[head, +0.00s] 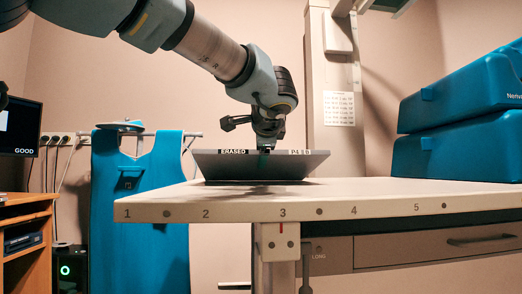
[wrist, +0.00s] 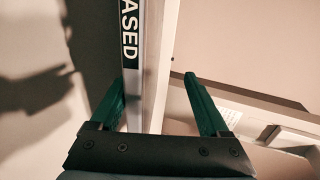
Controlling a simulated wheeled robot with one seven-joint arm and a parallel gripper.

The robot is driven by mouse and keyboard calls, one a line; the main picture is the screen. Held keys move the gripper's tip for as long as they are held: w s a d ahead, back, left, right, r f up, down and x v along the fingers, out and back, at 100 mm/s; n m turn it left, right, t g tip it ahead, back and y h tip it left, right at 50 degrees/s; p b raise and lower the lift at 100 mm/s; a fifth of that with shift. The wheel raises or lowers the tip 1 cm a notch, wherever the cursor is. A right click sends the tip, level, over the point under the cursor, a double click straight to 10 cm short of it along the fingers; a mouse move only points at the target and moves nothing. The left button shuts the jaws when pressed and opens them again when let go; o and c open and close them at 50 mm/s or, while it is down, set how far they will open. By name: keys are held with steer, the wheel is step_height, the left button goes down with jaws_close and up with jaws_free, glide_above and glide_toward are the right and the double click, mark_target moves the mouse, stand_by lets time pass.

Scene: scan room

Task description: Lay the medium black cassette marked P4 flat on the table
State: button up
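The black cassette (head: 252,168) is over the table (head: 370,186) in the head view, tilted, with its near edge raised and its dark face toward the camera. Its edge carries a white-on-black ERASED label and a P4 label. My gripper (head: 264,151) points down at the middle of that raised edge. In the wrist view the cassette's silver edge (wrist: 153,70) runs between the green fingers of my gripper (wrist: 155,75). The left finger is against or very near the cassette; a gap shows before the right finger. Whether the cassette's low edge touches the table is unclear.
Two blue cases (head: 455,155) are stacked at the right of the table. The tabletop is clear between them and the cassette. A blue draped stand (head: 135,205) is behind the table's left end, and a wooden desk (head: 25,215) stands farther left.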

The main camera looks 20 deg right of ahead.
steer(key=shift+s+r, duration=0.1)
steer(key=shift+v, duration=2.4)
steer(key=o, duration=0.4)
steer(key=b+v, duration=0.1)
steer(key=v, duration=0.9)
steer(key=shift+s+r+b, duration=0.2)
steer(key=shift+s+b, duration=0.1)
steer(key=shift+s, duration=0.05)
